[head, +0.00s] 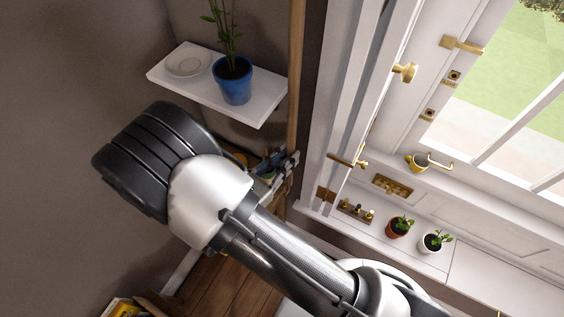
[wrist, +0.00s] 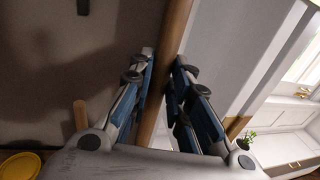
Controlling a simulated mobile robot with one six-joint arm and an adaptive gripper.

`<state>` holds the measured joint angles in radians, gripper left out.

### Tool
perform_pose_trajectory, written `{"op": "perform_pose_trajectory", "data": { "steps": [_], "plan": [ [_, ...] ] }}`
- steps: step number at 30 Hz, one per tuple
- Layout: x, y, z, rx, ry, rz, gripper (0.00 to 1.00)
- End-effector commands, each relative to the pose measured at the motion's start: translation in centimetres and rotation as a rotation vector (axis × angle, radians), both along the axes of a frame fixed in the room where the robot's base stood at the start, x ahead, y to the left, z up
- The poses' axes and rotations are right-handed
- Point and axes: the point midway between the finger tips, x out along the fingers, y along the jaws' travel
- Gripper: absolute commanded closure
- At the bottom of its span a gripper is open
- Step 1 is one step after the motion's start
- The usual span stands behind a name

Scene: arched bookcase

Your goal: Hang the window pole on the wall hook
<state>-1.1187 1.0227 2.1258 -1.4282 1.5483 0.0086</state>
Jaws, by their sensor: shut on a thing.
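The window pole (head: 297,70) is a long wooden rod. It stands nearly upright in the head view and runs out of the top of the picture. My gripper (head: 284,168) is shut on it beside the window frame, partly hidden behind my arm. In the wrist view the pole (wrist: 176,35) passes between the blue-padded fingers of my gripper (wrist: 165,58), leaning slightly. A small dark piece (wrist: 83,7) on the wall at the top left of the wrist view may be the wall hook; it is cut off, so I cannot tell. The pole's ends are not in view.
A white shelf (head: 190,87) holds a blue potted plant (head: 232,80) and a saucer (head: 187,64), close left of the pole. A white window with brass fittings is at right.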

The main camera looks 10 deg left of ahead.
Motion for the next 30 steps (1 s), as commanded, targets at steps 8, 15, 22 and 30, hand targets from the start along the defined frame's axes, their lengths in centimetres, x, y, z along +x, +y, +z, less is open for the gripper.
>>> {"op": "perform_pose_trajectory", "data": {
  "steps": [8, 15, 22, 30],
  "plan": [
    [1.6, -0.6, -0.1, 0.000, -0.002, -0.001, 1.00],
    [2.9, -1.2, -0.2, 0.000, -0.002, -0.001, 1.00],
    [4.1, -1.7, -0.3, 0.000, -0.002, -0.002, 1.00],
    [5.4, -2.3, -0.8, -0.001, -0.002, -0.001, 1.00]
  ]
}}
